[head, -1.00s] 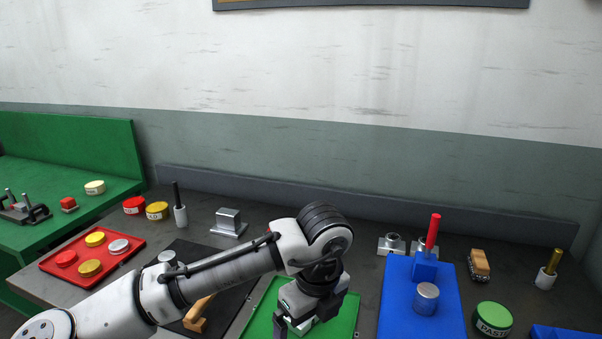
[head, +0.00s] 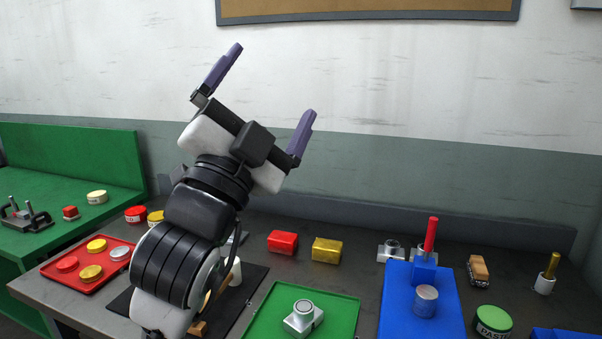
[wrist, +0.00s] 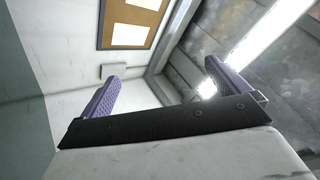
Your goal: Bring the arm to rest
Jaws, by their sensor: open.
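My arm is folded up at the left of centre in the head view. My gripper (head: 258,100) points up and a little right, high above the table and in front of the wall. Its two purple fingers are wide apart with nothing between them. In the wrist view my gripper (wrist: 165,92) also shows both fingers spread and empty, facing the upper wall, a pinboard (wrist: 132,24) and a ceiling light. My arm hides part of the dark mat and things on it.
A blue board (head: 447,300) bears a red-handled tool (head: 431,236) and a metal cylinder (head: 425,300). A red tray (head: 77,281) holds several discs at left.

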